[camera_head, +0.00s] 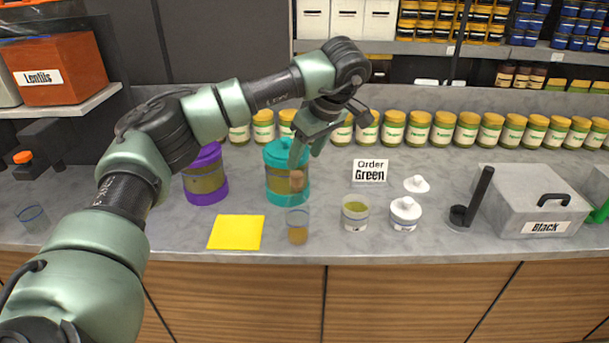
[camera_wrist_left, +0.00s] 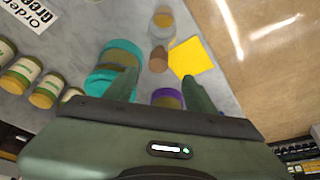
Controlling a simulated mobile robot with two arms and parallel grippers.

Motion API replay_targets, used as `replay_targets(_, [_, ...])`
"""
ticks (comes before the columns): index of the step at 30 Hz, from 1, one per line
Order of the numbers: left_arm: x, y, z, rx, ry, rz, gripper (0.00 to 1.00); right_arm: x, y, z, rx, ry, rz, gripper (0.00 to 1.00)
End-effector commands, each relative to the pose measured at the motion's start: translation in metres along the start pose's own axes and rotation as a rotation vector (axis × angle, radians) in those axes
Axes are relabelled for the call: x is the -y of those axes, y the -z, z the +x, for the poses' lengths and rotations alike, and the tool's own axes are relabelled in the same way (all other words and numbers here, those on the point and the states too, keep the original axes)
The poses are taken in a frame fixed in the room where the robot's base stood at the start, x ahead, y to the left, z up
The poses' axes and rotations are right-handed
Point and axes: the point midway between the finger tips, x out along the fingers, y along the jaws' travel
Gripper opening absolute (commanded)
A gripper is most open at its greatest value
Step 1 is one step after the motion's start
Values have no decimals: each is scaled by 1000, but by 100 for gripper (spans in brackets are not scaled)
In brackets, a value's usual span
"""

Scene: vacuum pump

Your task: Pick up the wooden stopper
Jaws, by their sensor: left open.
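Whether a finger touches the stopper cannot be told. My right gripper is not in view.
A purple-lidded jar (camera_head: 205,176) and a yellow sheet (camera_head: 236,232) are to the left. A green-filled cup (camera_head: 355,216), a white bottle (camera_head: 405,213) and the "Order Green" sign (camera_head: 370,171) stand to the right. Several lidded jars line the back.

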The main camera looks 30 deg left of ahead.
Motion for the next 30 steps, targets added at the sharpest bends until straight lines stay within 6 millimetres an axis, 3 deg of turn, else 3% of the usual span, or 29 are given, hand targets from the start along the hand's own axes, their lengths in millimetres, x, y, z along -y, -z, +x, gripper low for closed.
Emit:
replay_targets(15, [-3,2,66,6,2,-1,55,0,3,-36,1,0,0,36])
replay_targets(24, [-4,1,72,6,-1,-2,55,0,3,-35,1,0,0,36])
replay_targets(30, [-4,0,72,7,-1,-2,0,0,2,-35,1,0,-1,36])
